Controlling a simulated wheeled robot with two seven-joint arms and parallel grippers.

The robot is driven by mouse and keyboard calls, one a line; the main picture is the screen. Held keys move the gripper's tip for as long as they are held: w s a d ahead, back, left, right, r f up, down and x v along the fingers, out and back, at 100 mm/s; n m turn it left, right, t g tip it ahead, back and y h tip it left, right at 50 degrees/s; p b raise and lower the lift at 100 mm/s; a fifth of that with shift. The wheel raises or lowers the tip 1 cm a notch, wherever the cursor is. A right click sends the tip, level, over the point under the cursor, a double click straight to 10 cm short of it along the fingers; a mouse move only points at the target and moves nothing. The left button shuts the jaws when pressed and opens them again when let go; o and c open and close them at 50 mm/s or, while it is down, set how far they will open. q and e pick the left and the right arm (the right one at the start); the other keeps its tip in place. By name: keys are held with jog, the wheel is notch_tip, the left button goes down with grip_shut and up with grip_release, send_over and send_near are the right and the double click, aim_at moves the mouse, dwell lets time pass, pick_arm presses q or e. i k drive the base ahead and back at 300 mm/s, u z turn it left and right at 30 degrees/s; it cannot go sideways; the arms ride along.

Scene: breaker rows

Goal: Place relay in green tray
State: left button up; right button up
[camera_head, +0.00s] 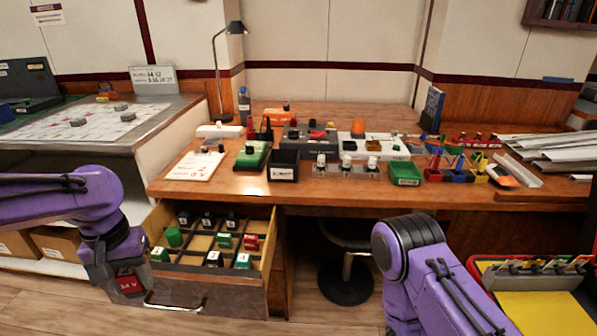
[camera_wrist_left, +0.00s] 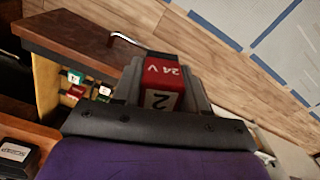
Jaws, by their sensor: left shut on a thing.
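My left gripper (camera_head: 122,281) is shut on a red relay (camera_head: 130,284) and holds it beside the left front corner of the open drawer.
The open drawer (camera_head: 268,250) has compartments with several green, red and dark relays. A black bin (camera_head: 284,171) and small devices crowd the desk (camera_head: 330,192) left of the tray. Coloured cups (camera_head: 462,171) stand to its right. A stool (camera_head: 346,280) is under the desk.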

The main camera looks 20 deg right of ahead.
aim_at(404, 173)
jog(key=z, duration=0.75)
jog(key=i, duration=0.8)
jog(key=z, duration=0.9)
